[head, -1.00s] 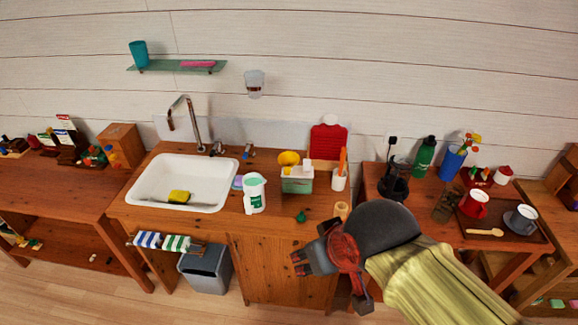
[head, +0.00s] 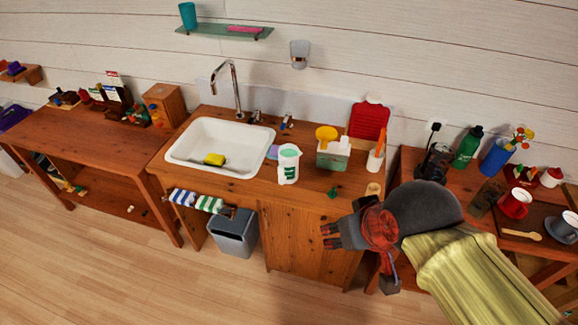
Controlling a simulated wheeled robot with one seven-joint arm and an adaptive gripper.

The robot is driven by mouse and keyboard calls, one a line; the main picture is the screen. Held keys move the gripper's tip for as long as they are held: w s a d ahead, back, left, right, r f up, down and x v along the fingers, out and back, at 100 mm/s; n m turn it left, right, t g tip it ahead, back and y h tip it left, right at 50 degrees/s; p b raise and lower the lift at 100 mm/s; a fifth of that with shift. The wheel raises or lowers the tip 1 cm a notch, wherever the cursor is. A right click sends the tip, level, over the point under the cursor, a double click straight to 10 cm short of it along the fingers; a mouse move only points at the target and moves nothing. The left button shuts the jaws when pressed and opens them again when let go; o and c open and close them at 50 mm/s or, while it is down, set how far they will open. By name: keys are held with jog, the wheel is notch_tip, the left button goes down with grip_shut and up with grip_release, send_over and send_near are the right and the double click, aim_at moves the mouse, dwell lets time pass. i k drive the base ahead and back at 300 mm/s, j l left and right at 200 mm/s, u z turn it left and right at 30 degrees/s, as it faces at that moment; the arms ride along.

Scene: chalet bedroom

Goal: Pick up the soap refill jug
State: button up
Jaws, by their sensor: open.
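The soap refill jug is most likely the white jug (head: 288,168) with a green label and pale green top. It stands upright on the wooden sink counter, just right of the white sink. My gripper (head: 328,236) is open and empty, in front of the counter, lower and to the right of the jug in the picture. It does not touch the jug. The jug's front is unobstructed.
A soap dispenser box (head: 333,152), a small green item (head: 332,193) and a brush cup (head: 375,162) stand right of the jug. The sink (head: 218,147) with a yellow sponge lies left.

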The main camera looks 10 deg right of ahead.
aim_at(289, 154)
jog(key=i+j+z, duration=0.9)
jog(key=j, duration=0.1)
